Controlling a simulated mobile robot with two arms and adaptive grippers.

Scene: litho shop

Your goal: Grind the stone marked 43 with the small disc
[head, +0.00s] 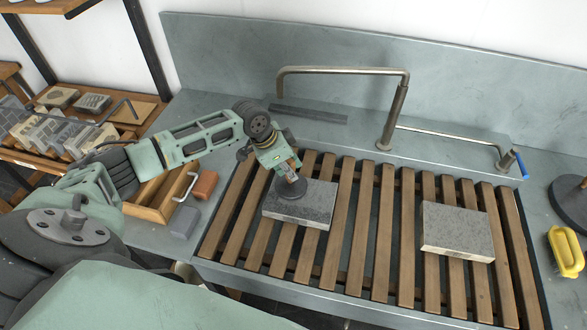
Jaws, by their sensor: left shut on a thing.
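My left gripper (287,170) is shut on the small dark disc (291,189). The disc is over the left part of a dark grey speckled stone (318,200) and appears to rest on its top face. That stone lies flat on the wooden slats (349,195) of the sink. A second, lighter grey stone (457,230) lies flat on the slats to the right. I cannot read a number on either stone. My right gripper is not in view.
A tap (397,105) with a blue-tipped lever (521,165) stands behind the slats. A larger dark disc (569,205) and a yellow brush (566,252) are at the right edge. Red-brown (205,184) and grey (184,222) blocks sit left. Several stones fill the left shelf.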

